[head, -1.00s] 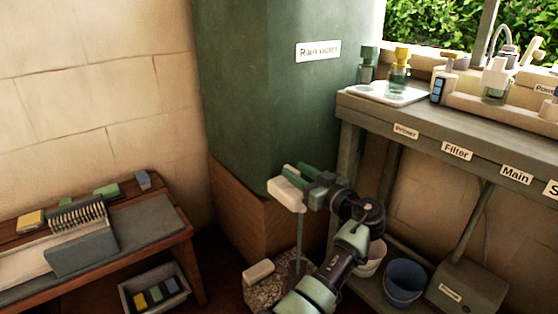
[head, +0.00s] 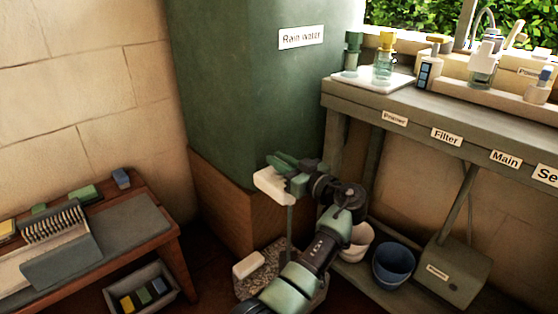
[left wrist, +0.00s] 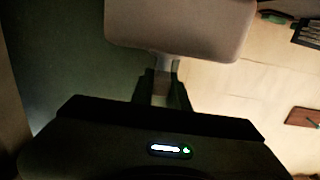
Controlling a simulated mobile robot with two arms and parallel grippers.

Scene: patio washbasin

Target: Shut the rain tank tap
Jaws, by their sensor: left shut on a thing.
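The green rain tank (head: 250,95) with a "Rain water" label stands on a wooden base (head: 222,200). My left gripper (head: 287,172) is by the tank's lower front corner. A pale block-shaped piece (head: 273,186), which looks like part of the tap, is at its fingers. In the left wrist view the pale piece (left wrist: 180,28) is close ahead, and the fingers (left wrist: 161,92) are shut on its narrow stem. A thin vertical line (head: 290,225) drops below; I cannot tell if it is pipe or water. The tap's spout is hidden. My right gripper is out of view.
A speckled stone block (head: 262,270) with a pale piece (head: 250,264) sits below. A labelled counter (head: 440,125) with bottles is at right, above a white bucket (head: 355,245) and a blue bucket (head: 393,264). A wooden bench (head: 150,240) is at left.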

